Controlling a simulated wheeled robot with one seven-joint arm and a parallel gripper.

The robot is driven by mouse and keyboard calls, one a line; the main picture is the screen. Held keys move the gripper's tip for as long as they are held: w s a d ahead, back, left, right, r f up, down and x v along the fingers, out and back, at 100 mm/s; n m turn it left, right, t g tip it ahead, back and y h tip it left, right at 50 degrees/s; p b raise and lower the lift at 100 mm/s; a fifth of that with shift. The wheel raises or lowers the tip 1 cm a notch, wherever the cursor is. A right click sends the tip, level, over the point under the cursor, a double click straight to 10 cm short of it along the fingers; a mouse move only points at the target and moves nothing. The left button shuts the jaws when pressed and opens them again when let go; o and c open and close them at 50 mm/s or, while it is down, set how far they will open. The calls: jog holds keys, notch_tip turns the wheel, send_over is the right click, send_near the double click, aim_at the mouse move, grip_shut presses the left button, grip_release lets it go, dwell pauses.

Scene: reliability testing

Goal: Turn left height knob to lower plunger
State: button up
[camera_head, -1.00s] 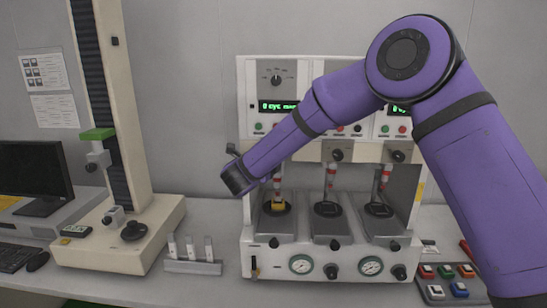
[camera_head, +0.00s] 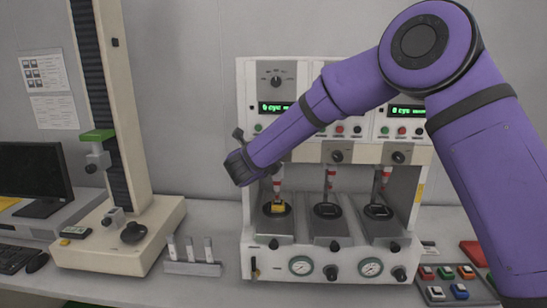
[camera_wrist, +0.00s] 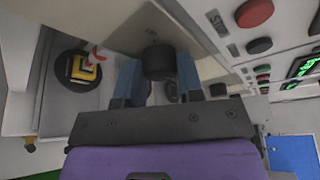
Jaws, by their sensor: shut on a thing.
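The left height knob (camera_wrist: 158,60) is a black round knob in the wrist view. My gripper (camera_wrist: 159,82) has its two blue-grey fingers on either side of it and is shut on it. In the head view my purple arm hides this knob and most of my gripper. Below it, the left plunger (camera_head: 277,184), with red and white bands, stands over a yellow sample (camera_head: 278,207) on a round black pad. The sample also shows in the wrist view (camera_wrist: 84,69). I cannot tell whether the plunger touches it.
The tester (camera_head: 262,250) has two more stations to the right, with a middle knob (camera_head: 337,156) and a right knob (camera_head: 398,156). Red and green buttons sit close beside my gripper. A tall test stand (camera_head: 112,110) and a small vial rack (camera_head: 192,267) are at left.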

jog(key=o, duration=0.9)
jog(key=v, duration=1)
jog(key=shift+s+a+r, duration=0.1)
jog(key=shift+s, duration=0.3)
